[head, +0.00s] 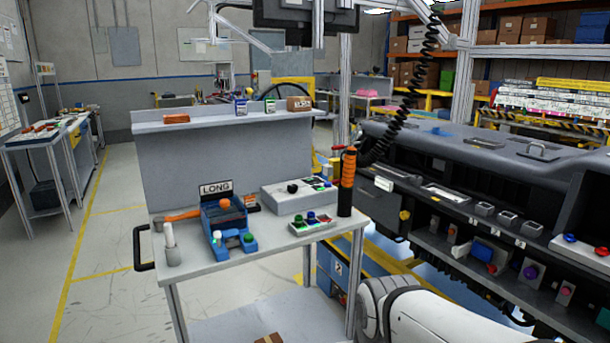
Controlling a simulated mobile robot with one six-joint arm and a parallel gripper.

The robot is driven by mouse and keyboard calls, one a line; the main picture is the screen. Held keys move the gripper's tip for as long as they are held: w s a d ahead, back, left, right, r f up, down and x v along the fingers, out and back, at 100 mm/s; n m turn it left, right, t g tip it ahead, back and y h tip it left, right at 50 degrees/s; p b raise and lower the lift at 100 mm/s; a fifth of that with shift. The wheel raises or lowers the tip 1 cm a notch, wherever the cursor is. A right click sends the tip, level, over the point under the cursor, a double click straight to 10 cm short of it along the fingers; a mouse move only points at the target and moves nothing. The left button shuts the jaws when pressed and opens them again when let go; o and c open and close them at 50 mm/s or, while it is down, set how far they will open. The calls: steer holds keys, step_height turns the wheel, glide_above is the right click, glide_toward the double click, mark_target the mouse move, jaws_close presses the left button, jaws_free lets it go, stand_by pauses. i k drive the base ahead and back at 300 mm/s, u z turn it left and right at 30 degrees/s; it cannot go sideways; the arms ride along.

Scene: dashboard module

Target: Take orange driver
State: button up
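The orange driver (347,168) is upright at the right end of the grey cart top (200,262), orange in its upper part and black below. A black coiled cable (400,95) comes down from above to near its top. I cannot tell whether the driver stands on the cart or hangs just in front of its edge. A white rounded link of my arm shows at the bottom right, below and right of the driver. My gripper is not in view.
On the cart are a blue holder labelled LONG (225,222), a grey button box (298,196), and a small button panel (312,224). A dark dashboard module (470,170) fills the right side. Open floor lies left of the cart.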

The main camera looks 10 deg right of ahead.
mark_target(349, 163)
steer(key=z, duration=0.05)
steer(key=i, duration=1.1)
steer(key=u, duration=0.05)
